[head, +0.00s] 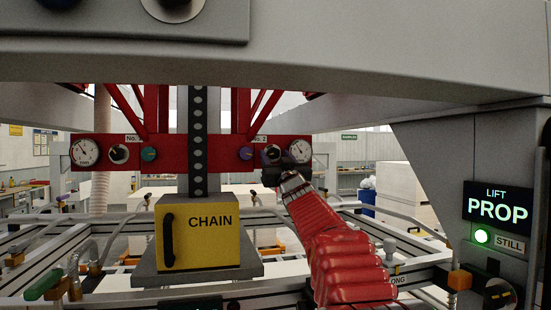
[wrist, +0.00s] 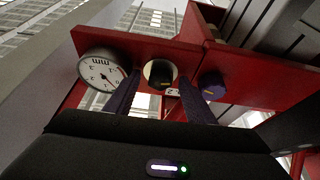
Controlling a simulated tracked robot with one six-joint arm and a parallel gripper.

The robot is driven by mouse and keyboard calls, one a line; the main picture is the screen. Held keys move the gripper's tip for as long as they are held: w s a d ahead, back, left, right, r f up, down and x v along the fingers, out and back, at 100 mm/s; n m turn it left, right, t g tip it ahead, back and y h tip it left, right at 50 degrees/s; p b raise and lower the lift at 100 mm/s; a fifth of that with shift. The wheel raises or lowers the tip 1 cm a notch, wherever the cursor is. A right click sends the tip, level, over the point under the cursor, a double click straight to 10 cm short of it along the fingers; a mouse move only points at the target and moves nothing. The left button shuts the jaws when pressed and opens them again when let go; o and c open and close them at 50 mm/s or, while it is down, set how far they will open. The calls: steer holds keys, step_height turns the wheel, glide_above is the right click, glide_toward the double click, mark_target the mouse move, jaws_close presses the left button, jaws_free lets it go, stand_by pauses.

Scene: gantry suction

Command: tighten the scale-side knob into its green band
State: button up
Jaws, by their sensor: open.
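The red beam (head: 172,150) carries two knob groups. In the right group, marked No. 2, a round gauge (head: 300,150) stands at the end, a black knob (head: 272,153) beside it and a purple knob (head: 246,153) further in. My gripper (head: 279,167) reaches up to this group from the lower right. In the wrist view the open purple fingers (wrist: 160,79) stand either side of the black knob (wrist: 160,76), which sits on a pale round plate. The gauge (wrist: 101,71) is left of it, the purple knob (wrist: 212,84) right. I cannot make out a green band.
The No. 1 group has a gauge (head: 85,151), a black knob (head: 119,154) and a teal knob (head: 149,153). A lit sign (head: 497,206) reads LIFT PROP, with a green lamp marked STILL (head: 482,237).

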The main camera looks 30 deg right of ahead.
steer(key=c, duration=1.1)
steer(key=shift+o, duration=0.2)
steer(key=shift+a+m+h, duration=0.1)
steer(key=shift+m+h, duration=0.3)
steer(key=shift+m, duration=0.7)
steer(key=shift+a+m+g+h, duration=0.1)
steer(key=shift+m+g+h, duration=0.5)
steer(key=shift+m, duration=0.75)
steer(key=shift+m+g+h, duration=0.4)
steer(key=shift+m+h, duration=0.4)
steer(key=shift+m, duration=0.95)
steer(key=o, duration=1.1)
steer(key=shift+c, duration=0.2)
